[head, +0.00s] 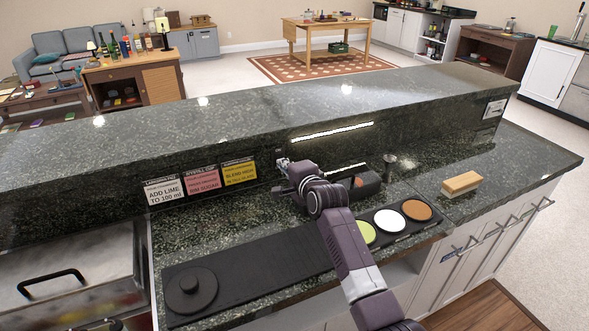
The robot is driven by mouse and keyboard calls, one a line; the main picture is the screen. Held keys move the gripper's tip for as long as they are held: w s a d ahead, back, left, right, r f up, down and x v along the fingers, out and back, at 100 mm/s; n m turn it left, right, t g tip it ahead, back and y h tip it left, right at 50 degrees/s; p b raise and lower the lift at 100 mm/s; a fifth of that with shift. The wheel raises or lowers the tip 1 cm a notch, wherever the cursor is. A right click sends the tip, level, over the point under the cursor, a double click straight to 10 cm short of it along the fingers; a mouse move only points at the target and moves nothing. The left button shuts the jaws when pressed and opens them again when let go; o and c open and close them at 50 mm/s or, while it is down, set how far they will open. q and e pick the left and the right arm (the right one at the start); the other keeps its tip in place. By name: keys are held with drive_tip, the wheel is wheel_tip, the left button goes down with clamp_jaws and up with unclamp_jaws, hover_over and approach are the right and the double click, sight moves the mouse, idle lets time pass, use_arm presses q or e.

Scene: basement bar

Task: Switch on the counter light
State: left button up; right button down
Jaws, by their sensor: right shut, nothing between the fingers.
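A long, thin light strip (332,131) runs along the upright face of the bar's raised ledge, right of centre. It glows pale yellow-white, and a matching bright streak shows lower down, behind my right arm. My right gripper (281,164) is shut and empty, with its tips at or very near the upright face, left of and below the strip's left end. A small pale part shows at the fingertips; I cannot tell whether it is a switch or part of the gripper. Contact is not clear. My left gripper is not in view.
Three note cards (202,179) are on the upright face to the left. A black bar mat (250,268), a tray of coloured discs (390,220), a dark caddy (368,186), a metal jigger (390,162) and a wooden block (462,184) are on the counter. The ledge top is clear.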

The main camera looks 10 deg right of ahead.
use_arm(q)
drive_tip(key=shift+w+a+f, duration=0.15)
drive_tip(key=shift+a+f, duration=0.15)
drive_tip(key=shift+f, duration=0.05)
use_arm(e)
drive_tip(key=r+v, duration=0.1)
drive_tip(key=v, duration=0.7)
drive_tip(key=shift+w+d, duration=0.2)
drive_tip(key=shift+d, duration=0.1)
drive_tip(key=shift+r, duration=0.1)
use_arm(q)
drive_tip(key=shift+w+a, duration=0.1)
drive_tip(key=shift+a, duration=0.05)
